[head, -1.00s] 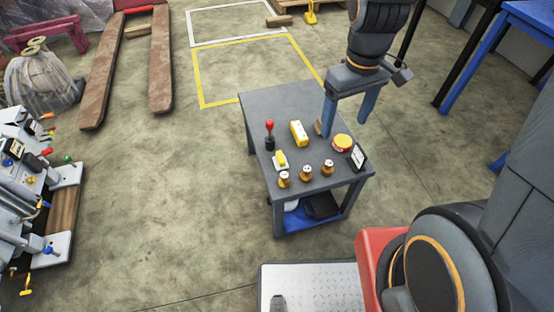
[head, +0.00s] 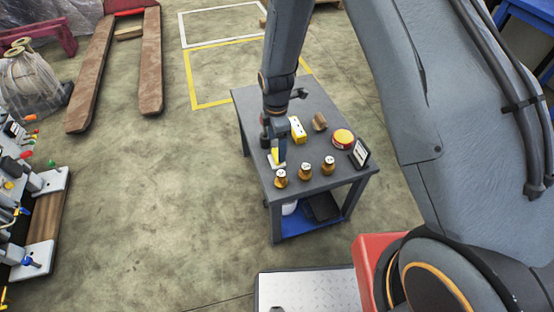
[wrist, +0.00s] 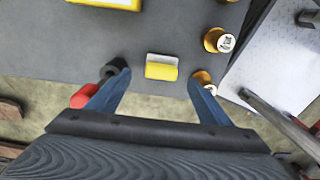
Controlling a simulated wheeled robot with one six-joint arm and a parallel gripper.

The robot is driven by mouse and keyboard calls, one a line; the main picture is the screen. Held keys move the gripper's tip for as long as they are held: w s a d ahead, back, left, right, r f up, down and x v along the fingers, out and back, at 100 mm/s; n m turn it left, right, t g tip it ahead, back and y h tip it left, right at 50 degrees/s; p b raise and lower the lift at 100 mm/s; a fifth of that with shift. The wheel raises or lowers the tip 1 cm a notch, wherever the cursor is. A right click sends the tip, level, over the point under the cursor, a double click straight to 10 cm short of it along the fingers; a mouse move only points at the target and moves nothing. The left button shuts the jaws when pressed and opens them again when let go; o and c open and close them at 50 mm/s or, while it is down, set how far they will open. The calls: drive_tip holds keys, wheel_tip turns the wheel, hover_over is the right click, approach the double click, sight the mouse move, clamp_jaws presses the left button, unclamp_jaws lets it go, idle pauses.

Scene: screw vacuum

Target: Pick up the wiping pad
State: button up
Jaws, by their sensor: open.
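The wiping pad, which I take to be the small yellow-and-white block (head: 275,158), lies at the left front of the grey table (head: 327,189). It also shows in the wrist view (wrist: 161,68), yellow with a pale strip along its far edge. My gripper (head: 279,150) points down at the pad and partly covers it in the head view. In the wrist view my gripper (wrist: 159,76) is open, with the pad between its two blue fingers in the picture and gaps at both sides. I cannot tell how far above the pad the fingertips are.
Amber bottles (head: 306,171) stand along the front edge. A red-knobbed tool (wrist: 82,97) is close by my left finger, a bottle (wrist: 203,77) by my right. A yellow box (head: 298,130), brown block (head: 319,121), yellow-red tin (head: 343,137) and tablet-like panel (head: 360,152) share the table.

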wheel_tip(320, 180, down, 6)
drive_tip(key=shift+s+r, duration=0.1)
drive_tip(key=shift+c, duration=0.2)
drive_tip(key=c, duration=1.1)
